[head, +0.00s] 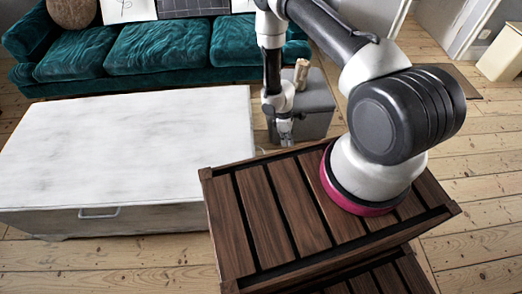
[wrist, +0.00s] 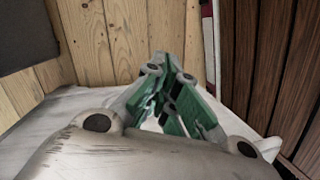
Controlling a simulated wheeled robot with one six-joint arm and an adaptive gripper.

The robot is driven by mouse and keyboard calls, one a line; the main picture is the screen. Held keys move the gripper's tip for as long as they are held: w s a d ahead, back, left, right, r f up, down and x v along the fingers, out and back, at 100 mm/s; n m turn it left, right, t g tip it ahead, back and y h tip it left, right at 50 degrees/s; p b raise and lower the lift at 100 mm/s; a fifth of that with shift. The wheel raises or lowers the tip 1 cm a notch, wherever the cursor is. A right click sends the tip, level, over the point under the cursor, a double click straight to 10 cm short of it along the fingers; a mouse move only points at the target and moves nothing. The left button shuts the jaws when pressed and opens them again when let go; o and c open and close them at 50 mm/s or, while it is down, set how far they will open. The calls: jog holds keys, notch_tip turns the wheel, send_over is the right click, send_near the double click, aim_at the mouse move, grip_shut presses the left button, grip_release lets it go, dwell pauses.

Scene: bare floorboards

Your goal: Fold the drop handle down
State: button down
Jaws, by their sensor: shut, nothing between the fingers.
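A low white chest (head: 130,130) with a worn, painted top stands at the left in the head view. A small silver U-shaped handle (head: 99,215) is on its front face, below the lid edge. I cannot tell whether it sticks out or hangs flat. My gripper (head: 285,138) is past the right end of the chest, well apart from the handle, and points down. In the wrist view my gripper (wrist: 172,88) has its green-padded fingers shut and empty. The handle does not show in the wrist view.
A teal velvet sofa (head: 160,45) stands behind the chest. Bare floorboards (head: 170,262) are free in front of the chest.

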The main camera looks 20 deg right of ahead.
jog(key=w+a+f+n+t+y, duration=0.2)
jog(key=w+a+n+t+y, duration=0.1)
jog(key=w+a, duration=0.5)
notch_tip(320, 180, down, 14)
jog(key=w+a, duration=0.1)
jog(key=shift+r, duration=0.2)
